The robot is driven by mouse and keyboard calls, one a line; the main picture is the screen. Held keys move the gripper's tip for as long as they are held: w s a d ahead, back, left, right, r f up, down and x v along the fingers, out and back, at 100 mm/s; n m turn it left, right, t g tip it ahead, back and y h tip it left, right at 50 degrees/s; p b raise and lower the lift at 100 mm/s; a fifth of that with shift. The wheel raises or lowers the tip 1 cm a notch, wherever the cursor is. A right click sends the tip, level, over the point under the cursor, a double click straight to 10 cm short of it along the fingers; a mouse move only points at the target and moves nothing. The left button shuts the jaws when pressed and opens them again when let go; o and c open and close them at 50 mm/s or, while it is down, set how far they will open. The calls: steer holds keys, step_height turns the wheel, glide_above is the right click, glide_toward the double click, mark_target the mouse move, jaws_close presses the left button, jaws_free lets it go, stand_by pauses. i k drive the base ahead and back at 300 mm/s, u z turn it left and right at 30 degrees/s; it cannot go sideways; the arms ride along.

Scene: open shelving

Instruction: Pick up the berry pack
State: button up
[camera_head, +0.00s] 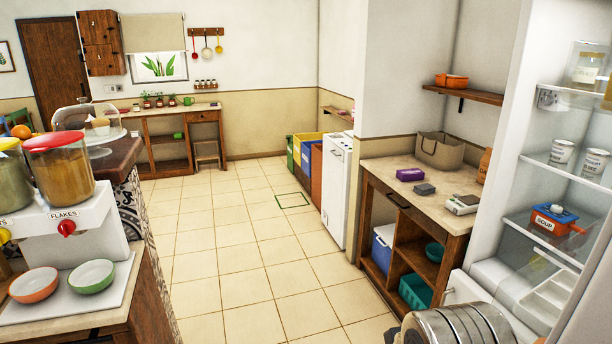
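I cannot make out a berry pack in the head view. The open fridge (504,175) stands at the right edge with its shelves partly in view. It holds a jar (588,68), white yogurt cups (562,155) and a red and blue soup pot (556,219), but no berry pack that I can tell. A small purple box (410,174) lies on the wooden counter left of the fridge; its contents cannot be read.
The wooden counter (444,207) also holds a grey bag (440,150) and a kitchen scale (463,204). A cereal dispenser (60,170) and two bowls (92,276) stand on the left counter. The tiled floor (240,240) between them is clear.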

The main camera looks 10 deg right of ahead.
mark_target(411, 174)
steer(key=i, duration=2.5)
steer(key=z, duration=1)
steer(key=i, duration=0.9)
steer(key=z, duration=0.05)
